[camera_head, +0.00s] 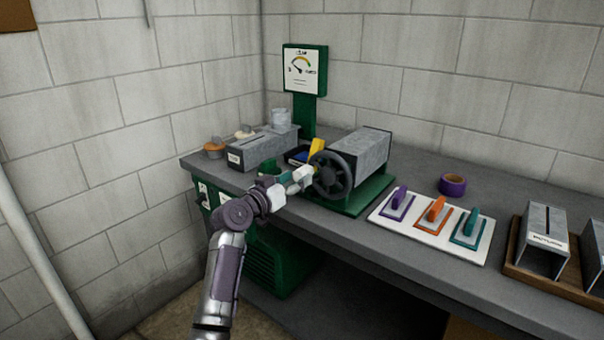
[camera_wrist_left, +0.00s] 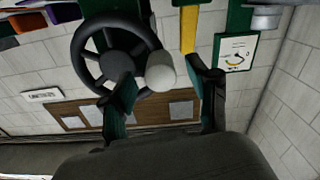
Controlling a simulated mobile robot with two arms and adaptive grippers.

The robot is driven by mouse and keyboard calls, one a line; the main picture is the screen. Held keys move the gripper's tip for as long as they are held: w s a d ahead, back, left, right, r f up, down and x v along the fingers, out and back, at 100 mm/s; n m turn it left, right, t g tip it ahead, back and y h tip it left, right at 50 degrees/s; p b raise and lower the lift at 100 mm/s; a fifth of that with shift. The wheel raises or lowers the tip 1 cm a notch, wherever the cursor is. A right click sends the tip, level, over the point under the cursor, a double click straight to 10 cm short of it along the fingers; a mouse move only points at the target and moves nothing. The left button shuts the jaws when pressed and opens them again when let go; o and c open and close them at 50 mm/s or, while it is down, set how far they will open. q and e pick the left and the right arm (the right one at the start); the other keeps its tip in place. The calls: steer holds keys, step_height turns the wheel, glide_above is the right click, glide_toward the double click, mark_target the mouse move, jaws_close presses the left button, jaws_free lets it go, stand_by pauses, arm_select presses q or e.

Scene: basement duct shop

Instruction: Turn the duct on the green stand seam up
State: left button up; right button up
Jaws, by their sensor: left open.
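The grey sheet-metal duct (camera_head: 362,150) lies on the green stand (camera_head: 362,200), with a dark handwheel (camera_head: 333,176) at its near left end. No seam can be made out clearly on it. The handwheel (camera_wrist_left: 88,60) fills the upper left of the left wrist view, and its pale round knob (camera_wrist_left: 160,72) sticks out toward the camera. My left gripper (camera_head: 298,178) is at the left side of the wheel. In the wrist view its fingers (camera_wrist_left: 166,88) are apart, with the knob appearing between their tips; contact cannot be told. My right gripper is not in view.
A gauge on a green post (camera_head: 305,72) stands behind. A grey box (camera_head: 262,150) and small jars sit left of the stand. A white board (camera_head: 432,226) with three coloured handled tools, purple tape (camera_head: 452,184) and a wooden tray (camera_head: 550,270) with ducts lie to the right.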

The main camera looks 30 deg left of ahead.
arm_select(q)
steer(key=shift+w+d, duration=0.15)
steer(key=shift+w, duration=1.5)
jaws_close()
